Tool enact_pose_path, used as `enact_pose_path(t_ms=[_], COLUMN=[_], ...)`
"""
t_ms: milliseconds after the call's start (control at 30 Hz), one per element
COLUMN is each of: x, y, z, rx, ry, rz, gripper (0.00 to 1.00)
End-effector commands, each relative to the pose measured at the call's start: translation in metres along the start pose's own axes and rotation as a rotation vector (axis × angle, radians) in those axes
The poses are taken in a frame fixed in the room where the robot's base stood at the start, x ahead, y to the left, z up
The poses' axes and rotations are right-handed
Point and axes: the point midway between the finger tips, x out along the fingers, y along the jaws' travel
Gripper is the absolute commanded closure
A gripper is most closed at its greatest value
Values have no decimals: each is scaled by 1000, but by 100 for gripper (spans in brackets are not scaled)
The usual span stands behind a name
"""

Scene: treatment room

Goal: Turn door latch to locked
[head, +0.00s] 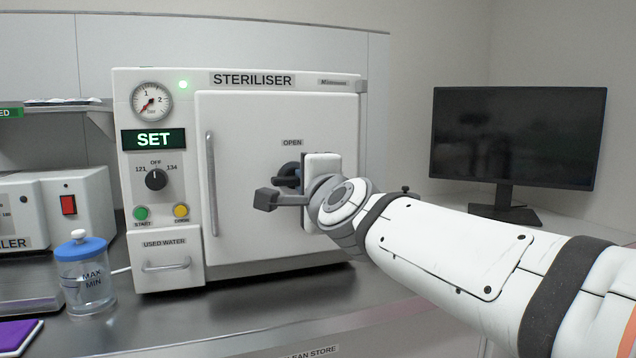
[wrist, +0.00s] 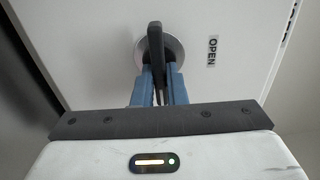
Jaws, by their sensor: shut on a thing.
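The steriliser (head: 270,240) stands on the steel counter with its white door flush against the body. Its door latch (head: 289,169) is a dark lever on a round hub, below the word OPEN (head: 292,142), and my gripper partly hides it. In the wrist view the black latch lever (wrist: 155,42) stands out from a grey disc on the door. My gripper (wrist: 159,76) has its two blue fingers shut on the lever, one on each side. In the head view my wrist hides the fingertips. No locked marking is visible.
A vertical door handle (head: 211,184) is left of the latch. The control panel with dial (head: 156,180) and buttons is further left. A blue-lidded jar (head: 85,275) stands at front left. A monitor (head: 515,138) stands at right, behind my arm. The counter in front is clear.

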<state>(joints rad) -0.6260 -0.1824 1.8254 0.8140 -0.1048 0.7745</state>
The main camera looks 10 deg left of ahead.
Motion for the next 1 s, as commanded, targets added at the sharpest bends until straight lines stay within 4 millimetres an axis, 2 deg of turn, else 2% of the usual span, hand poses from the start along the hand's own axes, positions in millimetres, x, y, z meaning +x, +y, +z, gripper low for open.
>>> enact_pose_path(t_ms=[67, 100, 333, 667, 1000], x=[0, 0, 0, -6, -56], y=[0, 0, 0, -1, -3], z=[-1, -1, 0, 0, 0], rx=[2, 2, 1, 0, 1], ry=[3, 3, 1, 0, 0], rz=[-2, -2, -1, -1, -1], gripper=[100, 85, 66, 66, 66])
